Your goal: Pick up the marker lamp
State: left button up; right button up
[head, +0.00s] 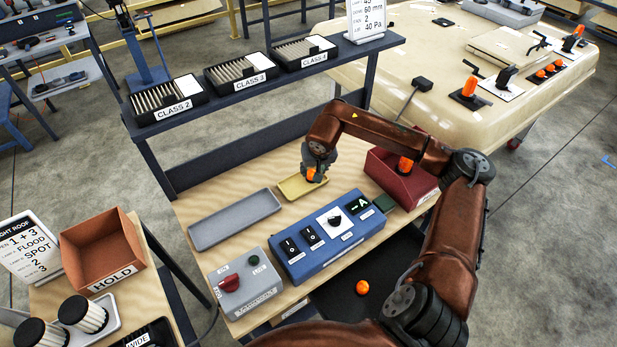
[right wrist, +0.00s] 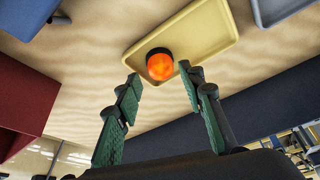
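The marker lamp, an orange dome on a dark base, stands on the yellow tray (head: 297,187). In the head view the lamp (head: 311,174) is partly hidden by my right gripper (head: 318,163), which is just above it. In the right wrist view the lamp (right wrist: 160,65) is beyond the two green-padded fingers of the right gripper (right wrist: 161,90). These fingers are spread apart with nothing between them. The yellow tray also shows in the right wrist view (right wrist: 205,30). My left gripper is not in view.
A grey tray (head: 235,218) lies left of the yellow tray. A blue switch box (head: 322,245) stands in front, and a red bin (head: 398,185) holding an orange lamp (head: 405,165) stands to the right. A grey button box (head: 245,283) is at the front left.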

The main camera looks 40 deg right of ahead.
aim_at(313, 173)
jog(key=x, duration=0.6)
jog(key=shift+w+d+f, duration=0.2)
jog(key=shift+c, duration=0.6)
jog(key=c, duration=0.7)
